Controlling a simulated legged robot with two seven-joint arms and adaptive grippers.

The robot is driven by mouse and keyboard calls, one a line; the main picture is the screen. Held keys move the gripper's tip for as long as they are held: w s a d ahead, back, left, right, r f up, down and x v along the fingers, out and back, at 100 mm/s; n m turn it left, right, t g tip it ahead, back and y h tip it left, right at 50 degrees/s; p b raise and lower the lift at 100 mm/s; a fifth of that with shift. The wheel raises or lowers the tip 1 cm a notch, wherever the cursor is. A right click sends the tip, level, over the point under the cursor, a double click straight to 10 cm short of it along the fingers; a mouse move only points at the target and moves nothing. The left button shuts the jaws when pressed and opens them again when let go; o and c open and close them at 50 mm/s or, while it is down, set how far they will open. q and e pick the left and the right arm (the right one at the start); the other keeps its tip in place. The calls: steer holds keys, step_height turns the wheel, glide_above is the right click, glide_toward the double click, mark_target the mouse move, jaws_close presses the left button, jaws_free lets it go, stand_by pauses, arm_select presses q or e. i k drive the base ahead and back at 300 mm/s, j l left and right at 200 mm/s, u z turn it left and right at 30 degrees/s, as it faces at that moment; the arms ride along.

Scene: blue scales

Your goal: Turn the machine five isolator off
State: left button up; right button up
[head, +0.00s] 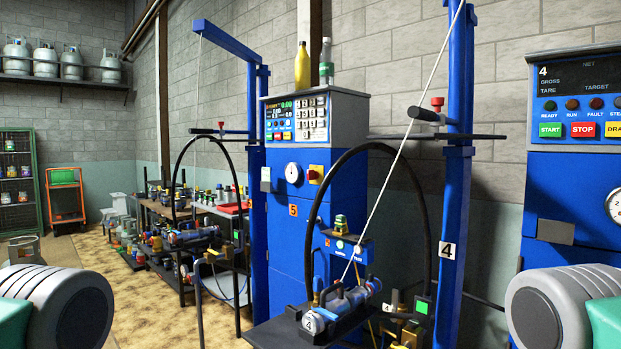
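The machine five cabinet (285,235) is a tall blue unit in the middle of the head view, with an orange "5" label (293,210) on its front. Its isolator (315,174) is a small red rotary knob on a yellow plate, at the upper right of the front face beside a round white gauge (292,172). The knob is too small to tell its setting. Nothing touches it. Grey and green links of my own arms fill the two lower corners. Neither gripper is in view.
A blue post labelled 4 (446,252) and a black hose arch stand right of machine five. A scale with a blue cylinder (340,305) stands in front. Another control panel (578,103) is at far right. Bare floor (130,310) lies at left.

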mark_target(312, 173)
steer(key=j+z, duration=0.1)
steer(key=z, duration=0.25)
steer(key=i+j+z, duration=0.15)
steer(key=z, duration=0.2)
steer(key=j+z, duration=0.1)
steer(key=z, duration=0.2)
steer(key=i+j+z, duration=0.15)
steer(key=j+z, duration=0.3)
steer(key=j, duration=0.85)
steer(key=k+j+z, duration=0.1)
steer(key=j+z, duration=0.3)
steer(key=j, duration=0.85)
